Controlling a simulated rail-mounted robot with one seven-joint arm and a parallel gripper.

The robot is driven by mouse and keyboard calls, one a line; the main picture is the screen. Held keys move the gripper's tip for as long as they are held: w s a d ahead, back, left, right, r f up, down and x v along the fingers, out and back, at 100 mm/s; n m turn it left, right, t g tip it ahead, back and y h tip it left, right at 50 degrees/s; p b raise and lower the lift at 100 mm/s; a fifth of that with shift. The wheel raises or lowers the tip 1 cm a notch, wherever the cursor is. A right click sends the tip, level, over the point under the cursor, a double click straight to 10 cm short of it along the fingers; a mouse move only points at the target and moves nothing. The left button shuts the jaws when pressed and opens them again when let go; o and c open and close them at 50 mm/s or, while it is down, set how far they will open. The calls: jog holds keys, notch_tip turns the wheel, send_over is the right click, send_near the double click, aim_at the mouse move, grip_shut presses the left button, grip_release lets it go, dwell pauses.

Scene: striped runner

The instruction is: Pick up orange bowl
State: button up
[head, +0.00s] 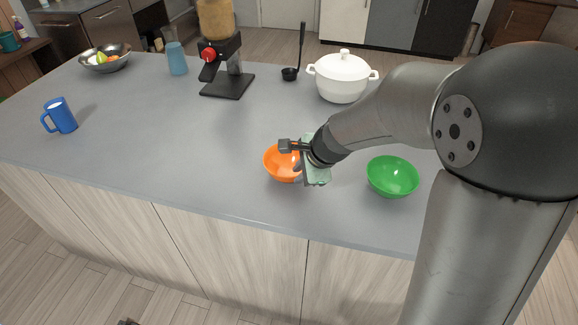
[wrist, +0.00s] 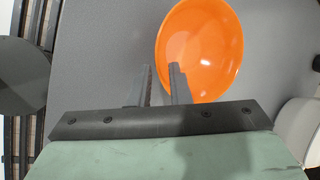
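The orange bowl (head: 281,166) sits near the front edge of the grey counter, partly hidden behind my gripper (head: 291,156) in the head view. In the wrist view the orange bowl (wrist: 205,45) fills the upper middle. My gripper (wrist: 162,70) has its two fingers apart at the bowl's lower left rim. One finger overlaps the bowl's inside and the other is outside its edge. The rim shows in the gap, with grey counter beside it, and I see no grip on it. I cannot tell how high the fingertips are.
A green bowl (head: 393,177) is to the right of the orange one. A white lidded pot (head: 342,78), a ladle (head: 291,73), a coffee grinder (head: 226,82) and a blue tumbler (head: 176,58) stand behind. A blue mug (head: 60,116) is at left. The counter's left middle is clear.

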aim_at(292, 178)
jog(key=shift+x, duration=2.9)
grip_shut()
